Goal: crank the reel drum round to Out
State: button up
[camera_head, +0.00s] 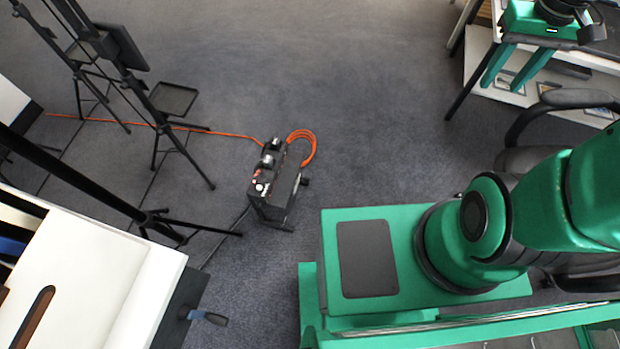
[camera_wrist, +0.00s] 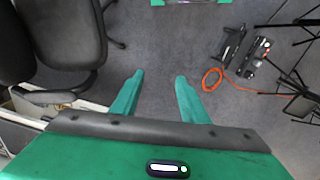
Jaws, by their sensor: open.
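The reel unit (camera_head: 268,188) is a dark box-like thing standing on the carpet in the middle of the head view. It has small red and light marks and rounded knobs on top. An orange cable (camera_head: 315,150) loops beside it. The unit also shows at the upper right of the wrist view (camera_wrist: 257,58). I cannot make out its crank or an Out mark. My gripper (camera_head: 503,88) is at the upper right of the head view, far from the unit. In the wrist view its two green fingers (camera_wrist: 158,78) are apart, with nothing between them.
Black tripod stands (camera_head: 165,135) with trays stand left of the unit, and orange cable runs among them. A white-topped table (camera_head: 100,270) is at lower left. A white shelf (camera_head: 477,68) and dark chair (camera_wrist: 65,35) are near my gripper. Carpet beyond the unit is clear.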

jog(key=w+a+f+n, duration=0.3)
jog(key=w+f, duration=0.4)
jog(key=w, duration=0.1)
jog(key=w+a+f+n, duration=0.3)
jog(key=w+f, duration=0.4)
jog(key=w, duration=0.1)
jog(key=w+a+f+n, duration=0.1)
jog(key=w+a+f, duration=0.2)
jog(key=f, duration=0.2)
jog(key=w+a+f+n+t+y, duration=0.1)
jog(key=w+a+f+n, duration=0.15)
jog(key=f, duration=0.25)
jog(key=w+a+f+n, duration=0.1)
jog(key=w+a+f, duration=0.15)
jog(key=f, duration=0.25)
jog(key=n+y, duration=0.4)
jog(key=n, duration=0.2)
send_near(309, 178)
jog(key=x, duration=0.9)
jog(key=shift+a, duration=0.1)
jog(key=shift+s, duration=0.1)
grip_shut()
